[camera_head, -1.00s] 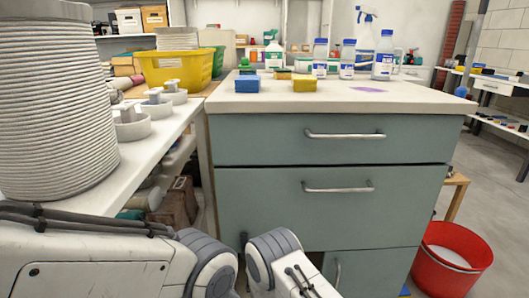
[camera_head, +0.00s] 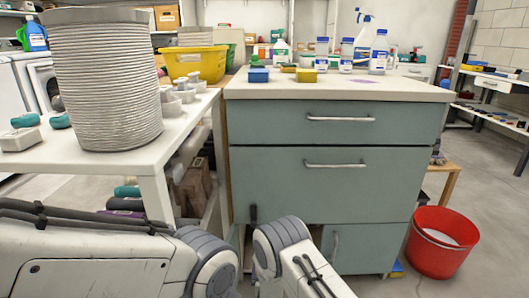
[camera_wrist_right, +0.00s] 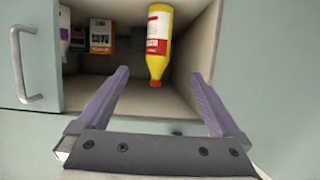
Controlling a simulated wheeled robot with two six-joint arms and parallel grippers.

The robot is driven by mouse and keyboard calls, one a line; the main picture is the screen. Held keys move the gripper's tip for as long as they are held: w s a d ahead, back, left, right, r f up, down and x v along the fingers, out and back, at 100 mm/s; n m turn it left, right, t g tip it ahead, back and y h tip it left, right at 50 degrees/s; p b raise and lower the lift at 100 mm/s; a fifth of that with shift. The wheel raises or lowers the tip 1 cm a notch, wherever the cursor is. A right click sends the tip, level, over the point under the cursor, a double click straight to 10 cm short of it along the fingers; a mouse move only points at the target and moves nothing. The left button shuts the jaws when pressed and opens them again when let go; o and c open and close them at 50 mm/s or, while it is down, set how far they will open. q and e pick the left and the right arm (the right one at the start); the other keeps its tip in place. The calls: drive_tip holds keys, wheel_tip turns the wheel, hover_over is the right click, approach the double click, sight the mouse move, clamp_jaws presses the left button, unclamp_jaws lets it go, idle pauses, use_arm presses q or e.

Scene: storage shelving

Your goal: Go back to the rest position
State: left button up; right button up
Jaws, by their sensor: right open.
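My right gripper (camera_wrist_right: 158,76) is open and empty in the right wrist view, its two purple fingers spread apart. Beyond them is an open cabinet compartment (camera_wrist_right: 108,92). A yellow bottle (camera_wrist_right: 158,52) with a red cap is inside it, cap downward in this picture. It appears past the fingertips and between them, with no visible contact. In the head view, white and grey arm links of mine cross the bottom, in front of the grey-green cabinet (camera_head: 335,185). No fingers show there, and my left gripper is out of view.
Spray and other bottles (camera_head: 378,50) and sponges (camera_head: 306,75) stand on the cabinet top. A white table (camera_head: 178,130) with a large ribbed container (camera_head: 105,85) is on the left. A red bucket (camera_head: 438,242) stands on the floor at right. Open floor lies beyond it.

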drive_tip(key=s+d+r+g, duration=0.3)
drive_tip(key=d+r, duration=0.1)
drive_tip(key=r, duration=0.3)
drive_tip(key=s+d+r+g, duration=0.2)
drive_tip(key=d+r+g, duration=0.1)
drive_tip(key=d+r, duration=0.3)
drive_tip(key=s+d+r+g, duration=0.2)
drive_tip(key=s+d+r, duration=0.1)
drive_tip(key=s, duration=0.4)
drive_tip(key=s+d+r+g, duration=0.2)
drive_tip(key=s+r, duration=0.1)
drive_tip(key=s, duration=0.4)
drive_tip(key=s+d+r+g, duration=0.1)
drive_tip(key=s+d+r, duration=0.2)
drive_tip(key=s, duration=0.4)
drive_tip(key=s+a+r+n+g+y+p, duration=0.1)
drive_tip(key=s+a+r+n+g+p, duration=0.2)
drive_tip(key=s+a+r+n+p, duration=0.8)
drive_tip(key=s+a+r+m+p, duration=0.1)
drive_tip(key=r+m+p, duration=0.1)
drive_tip(key=r+p, duration=1.7)
drive_tip(key=s+a+r+m+p, duration=0.1)
drive_tip(key=a+r+p, duration=0.1)
drive_tip(key=r+p, duration=1.7)
wheel_tip(320, 180, up, 6)
drive_tip(key=shift+s+a+f+m, duration=0.1)
drive_tip(key=shift+s+a+m, duration=0.1)
drive_tip(key=shift+m, duration=0.2)
